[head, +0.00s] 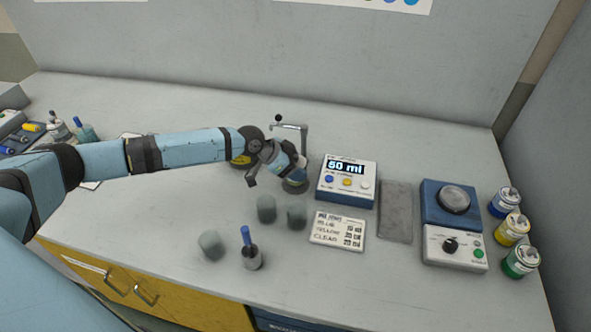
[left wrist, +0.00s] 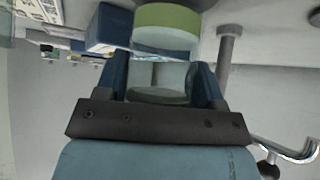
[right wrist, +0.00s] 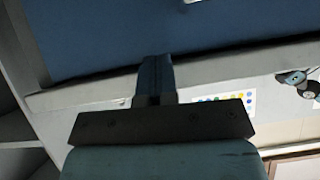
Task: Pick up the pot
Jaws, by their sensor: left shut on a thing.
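My left gripper (head: 297,170) reaches across the table to the dispenser stand. In the left wrist view its two blue fingers (left wrist: 162,85) are shut on a pale, translucent grey pot (left wrist: 160,78). In the head view the fingers mostly hide this pot. A round disc with a green face (left wrist: 167,22) lies just beyond the pot in the left wrist view; whether they touch is unclear. Other grey pots stand on the table (head: 267,208), (head: 297,216), (head: 211,246). In the right wrist view my right gripper (right wrist: 155,78) has its fingers together, with nothing seen between them.
The dispenser's bent metal arm (head: 292,127) stands behind my gripper. A display box (head: 346,182) reading "50 ml", a label card (head: 338,231), a grey mat (head: 396,211) and a blue machine (head: 452,225) are to the right. A blue-handled brush bottle (head: 250,250) stands in front. Paint tins (head: 513,228) line the right edge.

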